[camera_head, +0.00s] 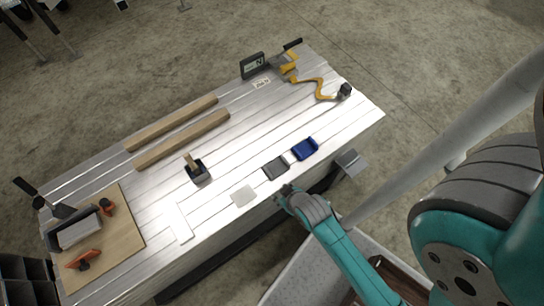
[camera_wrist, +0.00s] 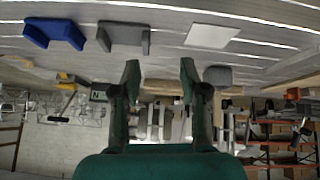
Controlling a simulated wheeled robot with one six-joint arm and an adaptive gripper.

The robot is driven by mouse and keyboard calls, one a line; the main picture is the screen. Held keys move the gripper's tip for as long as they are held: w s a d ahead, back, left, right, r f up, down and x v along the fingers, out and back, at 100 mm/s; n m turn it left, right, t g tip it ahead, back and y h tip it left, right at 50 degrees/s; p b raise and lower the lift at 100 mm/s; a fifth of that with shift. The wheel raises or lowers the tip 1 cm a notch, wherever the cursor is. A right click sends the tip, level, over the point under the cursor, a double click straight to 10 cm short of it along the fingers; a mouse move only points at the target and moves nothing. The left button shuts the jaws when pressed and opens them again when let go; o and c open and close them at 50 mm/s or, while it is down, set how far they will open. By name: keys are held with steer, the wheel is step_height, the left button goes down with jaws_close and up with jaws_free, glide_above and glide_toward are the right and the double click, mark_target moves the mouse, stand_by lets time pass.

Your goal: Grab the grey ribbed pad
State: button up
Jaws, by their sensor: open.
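The grey pad (camera_head: 275,168) lies flat on the metal bench top near its front edge, just left of a blue pad (camera_head: 305,149) of similar shape. It also shows in the wrist view (camera_wrist: 123,38), at the top, with raised ends; its ribs are too small to make out. My gripper (camera_head: 287,189) is at the bench's front edge, close to the grey pad and on the near side of it. In the wrist view my gripper (camera_wrist: 160,76) has its two fingers apart with nothing between them. It does not touch the pad.
A pale square plate (camera_head: 243,195) lies left of the grey pad. A dark holder (camera_head: 196,171), wooden bars (camera_head: 182,139), a wooden board (camera_head: 122,235) with tools and a yellow clamp (camera_head: 322,88) are farther off. The bench strip behind the pads is clear.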

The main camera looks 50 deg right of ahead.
steer(key=w+d+f+g, duration=0.2)
steer(key=w+d+g, duration=0.2)
steer(key=w+d, duration=0.3)
step_height(320, 180, up, 4)
steer(key=m+g+y, duration=0.1)
steer(key=g+y, duration=0.1)
steer(key=g, duration=0.1)
glide_above(285, 160)
steer(key=f, duration=0.5)
steer(key=shift+w+d+f, duration=0.3)
steer(key=shift+f, duration=0.05)
steer(key=shift+s+a+f, duration=0.1)
steer(key=shift+a+f, duration=0.05)
steer(key=shift+f, duration=1.2)
steer(key=shift+s+a+f, duration=0.1)
steer(key=shift+f, duration=1.2)
jaws_close()
